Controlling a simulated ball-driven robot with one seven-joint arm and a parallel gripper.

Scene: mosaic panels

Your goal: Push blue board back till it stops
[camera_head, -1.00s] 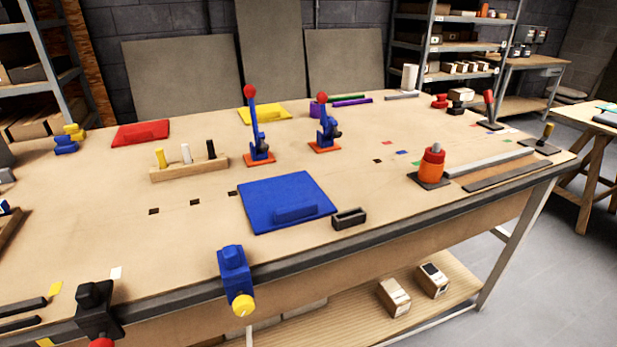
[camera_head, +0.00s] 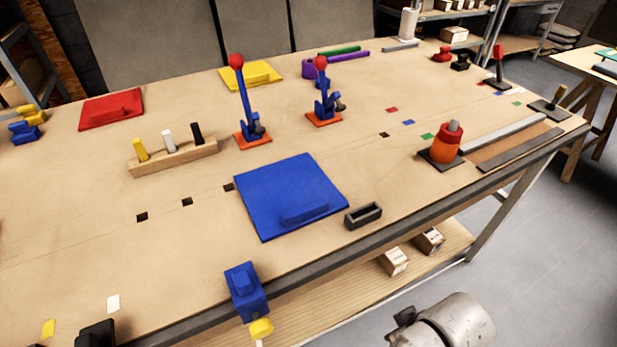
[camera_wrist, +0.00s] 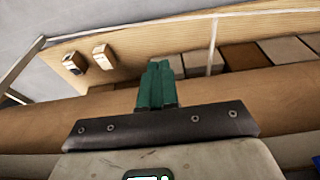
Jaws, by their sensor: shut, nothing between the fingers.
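The blue board (camera_head: 275,190) lies flat on the workbench near its front edge, with a raised blue block on its near part. Two blue levers with red knobs on orange bases, the left one (camera_head: 247,105) and the right one (camera_head: 322,95), stand behind the board, apart from it. My gripper (camera_wrist: 157,72) shows in the wrist view with its green fingers together and nothing between them. The wrist view looks at the bench's lower part; the board cannot be made out there. In the head view only part of my arm shows at the bottom right, clear of the board.
A small black open box (camera_head: 363,216) sits just right of the board. A blue clamp (camera_head: 246,290) with a yellow knob sits at the front edge. A wooden block with pegs (camera_head: 173,158) stands to the left. Bench top behind the board is bare up to the levers.

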